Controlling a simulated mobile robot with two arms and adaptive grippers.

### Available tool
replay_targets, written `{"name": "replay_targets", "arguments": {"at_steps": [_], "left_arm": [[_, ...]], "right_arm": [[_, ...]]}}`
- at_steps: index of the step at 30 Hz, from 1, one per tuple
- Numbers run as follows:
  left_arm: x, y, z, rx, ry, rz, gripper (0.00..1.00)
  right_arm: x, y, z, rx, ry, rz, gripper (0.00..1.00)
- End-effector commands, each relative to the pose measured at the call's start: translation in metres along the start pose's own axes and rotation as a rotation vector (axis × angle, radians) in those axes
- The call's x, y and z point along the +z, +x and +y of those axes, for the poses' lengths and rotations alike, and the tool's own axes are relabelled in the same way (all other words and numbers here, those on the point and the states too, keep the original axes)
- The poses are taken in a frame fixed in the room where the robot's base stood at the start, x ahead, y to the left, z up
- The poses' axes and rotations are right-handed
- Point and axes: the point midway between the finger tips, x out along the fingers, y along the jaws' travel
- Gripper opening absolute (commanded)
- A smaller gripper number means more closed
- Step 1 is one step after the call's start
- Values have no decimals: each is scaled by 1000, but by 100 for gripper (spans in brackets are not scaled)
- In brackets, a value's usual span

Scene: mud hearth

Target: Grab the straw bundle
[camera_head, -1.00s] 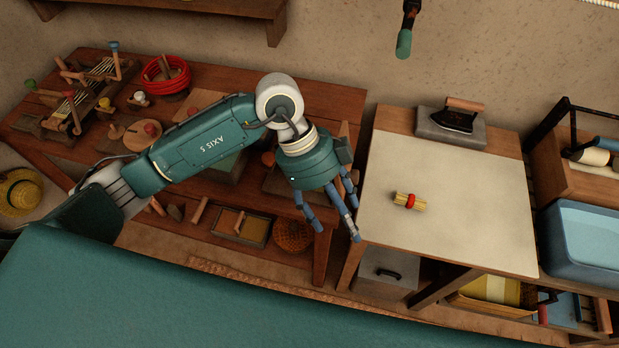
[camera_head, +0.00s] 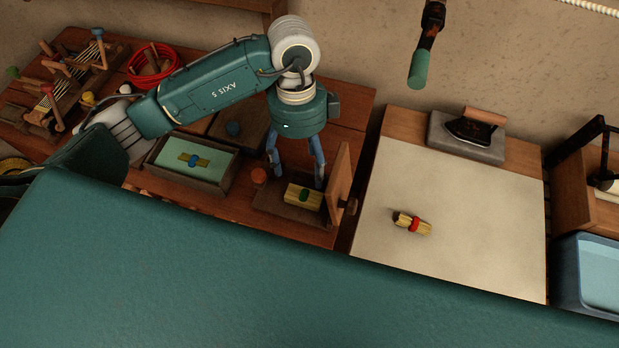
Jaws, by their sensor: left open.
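A pale straw bundle with a green band (camera_head: 304,196) lies in a small wooden tray (camera_head: 270,206) near the right end of the brown table. My left gripper (camera_head: 296,172) is open just above and behind this bundle, fingers pointing down and apart, with nothing between them. I cannot tell whether a finger touches it. A second straw bundle with a red band (camera_head: 413,224) lies on the pale-topped table. A third, yellowish bundle with a blue band (camera_head: 194,160) lies in a green-lined box. My right gripper is out of view.
An upright wooden board (camera_head: 340,180) stands just right of the tray. An orange-brown round thing (camera_head: 258,175) is at its left. An iron (camera_head: 470,130) rests on a slab behind the pale tabletop (camera_head: 480,220). A teal-handled tool (camera_head: 418,70) hangs above.

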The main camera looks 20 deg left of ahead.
Motion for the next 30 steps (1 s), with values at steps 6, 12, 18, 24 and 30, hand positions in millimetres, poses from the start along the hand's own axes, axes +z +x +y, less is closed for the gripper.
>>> {"name": "replay_targets", "arguments": {"at_steps": [6,12,18,24,30], "left_arm": [[0,17,2,6,1,0,70],[0,47,2,5,1,1,70],[1,61,4,4,0,1,70],[4,90,11,5,0,1,70],[4,108,10,1,1,2,70]], "right_arm": [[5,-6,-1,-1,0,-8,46],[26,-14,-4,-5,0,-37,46],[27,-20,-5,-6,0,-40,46],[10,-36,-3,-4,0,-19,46],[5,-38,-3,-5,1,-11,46]]}}
